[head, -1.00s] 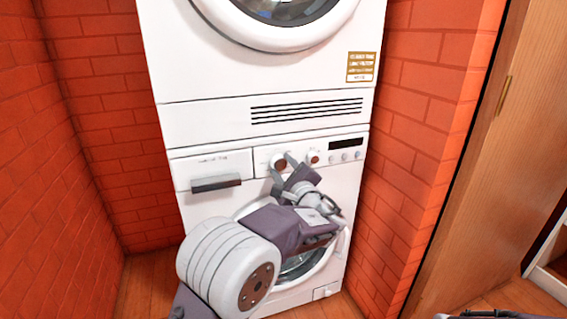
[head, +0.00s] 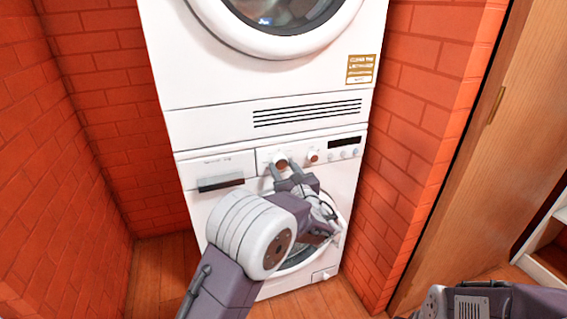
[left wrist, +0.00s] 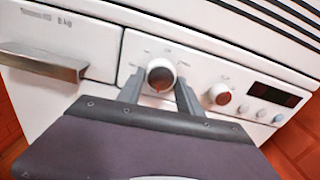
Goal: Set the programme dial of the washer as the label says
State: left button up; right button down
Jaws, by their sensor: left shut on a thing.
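The white washer (head: 205,216) stands below a matching machine. Its panel has a left round dial (head: 281,161) with a brown-red face and white rim, and a similar right dial (head: 313,156). My left gripper (head: 283,170) is shut on the left dial from below. In the left wrist view, its two grey fingers (left wrist: 159,92) lie on either side of this dial (left wrist: 161,74); the right dial (left wrist: 220,94) is free. Small marks surround the left dial, too blurred to read. A gold and white label (head: 361,69) is on the upper machine; its text is not clearly legible. My right gripper is out of view.
A drawer with a grey handle (head: 221,183) is left of the dials; a dark display (head: 345,141) and small buttons are to their right. The round door is partly behind my arm. Brick walls (head: 120,140) flank the machines. A wooden door (head: 480,150) is at the right.

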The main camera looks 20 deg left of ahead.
pick_arm(q)
jog(key=shift+f+m, duration=0.15)
jog(key=shift+m, duration=0.25)
jog(key=o, duration=1.3)
jog(key=shift+o, duration=0.2)
jog(key=shift+s+d+r+p, duration=0.2)
jog(key=shift+s+d+p, duration=0.1)
jog(key=shift+p, duration=0.15)
jog(key=p+v, duration=0.2)
jog(key=v, duration=0.6)
jog(key=shift+s, duration=0.15)
